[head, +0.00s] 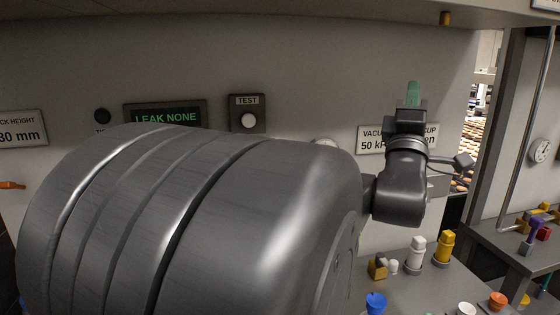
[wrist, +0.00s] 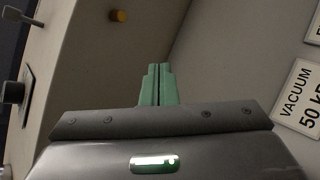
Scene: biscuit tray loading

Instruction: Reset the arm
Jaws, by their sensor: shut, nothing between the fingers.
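My gripper (head: 413,92) is raised at the right of the head view, in front of the grey wall panel, with its green fingers pointing up. In the wrist view the two green fingers (wrist: 156,84) lie together with only a thin dark line between them. The gripper is shut and empty. My arm's large grey links fill the left and middle of the head view and hide much of the panel and the bench below.
The bench (head: 415,291) holds a white bottle-like piece (head: 416,250), a yellow one (head: 445,247), a blue cup (head: 376,303) and other small items. An overhang (head: 300,8) runs above.

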